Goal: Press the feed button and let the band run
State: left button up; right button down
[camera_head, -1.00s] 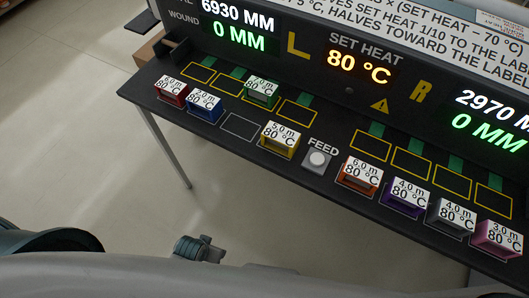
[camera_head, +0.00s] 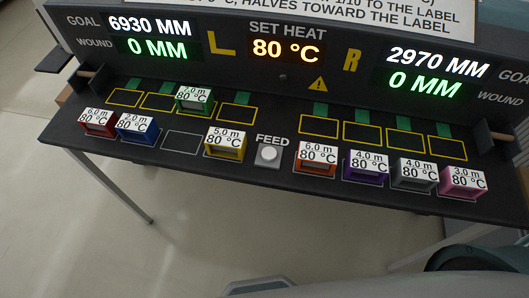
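The feed button (camera_head: 268,155) is a pale round button on a grey square base. It sits at the front middle of the dark bench, below the word FEED. A green 7.0 m block (camera_head: 194,99) stands in a yellow-outlined slot in the left back row. The left display (camera_head: 150,37) reads goal 6930 MM and wound 0 MM. The right display (camera_head: 437,72) reads goal 2970 MM and wound 0 MM. The set heat display (camera_head: 287,49) reads 80 °C. Neither gripper shows clearly; only parts of my own body show along the bottom edge.
Red (camera_head: 97,123), blue (camera_head: 136,128) and yellow (camera_head: 225,143) blocks stand front left, with an empty grey outline (camera_head: 182,141) between blue and yellow. Orange (camera_head: 317,158), purple (camera_head: 365,167), grey (camera_head: 414,174) and pink (camera_head: 462,182) blocks stand front right. The right back slots are empty.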

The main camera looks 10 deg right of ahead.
aim_at(269, 154)
jog(key=j+z, duration=0.15)
jog(key=j, duration=0.3)
jog(key=k+j+z, duration=0.1)
jog(key=j, duration=0.3)
jog(key=j+z, duration=0.15)
jog(key=j, duration=0.25)
jog(key=k+j+z, duration=0.15)
jog(key=j, duration=0.25)
jog(key=k+j+z, duration=0.15)
jog(key=j, duration=0.25)
jog(key=k+j+z, duration=0.1)
jog(key=j, duration=0.3)
